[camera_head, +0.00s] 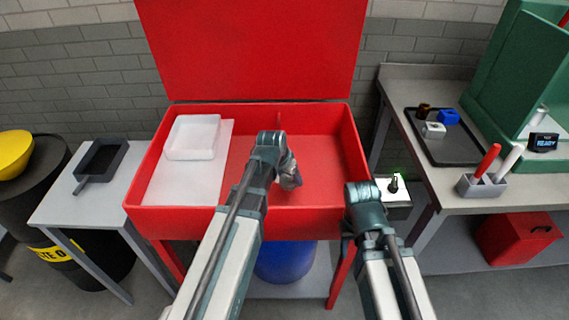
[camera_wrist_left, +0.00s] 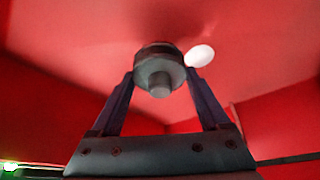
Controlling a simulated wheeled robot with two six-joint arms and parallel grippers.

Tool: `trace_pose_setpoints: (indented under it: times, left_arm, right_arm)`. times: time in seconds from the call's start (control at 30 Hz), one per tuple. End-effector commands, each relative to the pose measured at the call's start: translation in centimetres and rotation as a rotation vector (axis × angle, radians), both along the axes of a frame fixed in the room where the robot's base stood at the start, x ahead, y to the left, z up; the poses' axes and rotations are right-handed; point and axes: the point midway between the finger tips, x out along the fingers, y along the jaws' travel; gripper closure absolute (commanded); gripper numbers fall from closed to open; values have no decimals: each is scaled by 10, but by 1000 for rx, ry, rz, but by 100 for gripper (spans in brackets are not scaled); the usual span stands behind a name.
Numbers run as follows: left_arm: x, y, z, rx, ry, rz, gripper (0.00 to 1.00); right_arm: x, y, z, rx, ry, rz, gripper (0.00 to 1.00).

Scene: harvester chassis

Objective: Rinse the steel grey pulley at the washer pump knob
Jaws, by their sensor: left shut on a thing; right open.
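The steel grey pulley (camera_wrist_left: 160,70) is clamped between the two fingers of my left gripper (camera_wrist_left: 160,82), with its round hub facing the wrist camera. In the head view my left gripper (camera_head: 289,176) is over the red washer basin (camera_head: 335,165); the pulley is hard to make out there. My right gripper (camera_head: 365,200) is at the basin's front right corner, open, its fingers mostly hidden by its own wrist. The washer pump knob (camera_head: 393,184) is a dark knob on a pale box with a green light, just right of the basin.
A white tray (camera_head: 192,137) sits on a white panel at the basin's left. The raised red lid (camera_head: 250,50) stands behind. A bench with a black tray (camera_head: 445,145) is at right. A side table (camera_head: 65,205) holds a dark pan (camera_head: 100,160) at left. A pale oval (camera_wrist_left: 200,55) shows beyond the pulley.

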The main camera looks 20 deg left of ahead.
Motion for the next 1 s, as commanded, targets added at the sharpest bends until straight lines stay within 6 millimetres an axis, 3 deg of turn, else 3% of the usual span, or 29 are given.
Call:
trace_pose_setpoints:
  times: [0.67,1.0]
  left_arm:
    - [-44,-14,39,0,0,0,100]
    - [-46,-15,39,0,-1,0,100]
  right_arm:
    - [0,0,39,0,0,0,52]
    - [0,0,39,0,0,0,52]
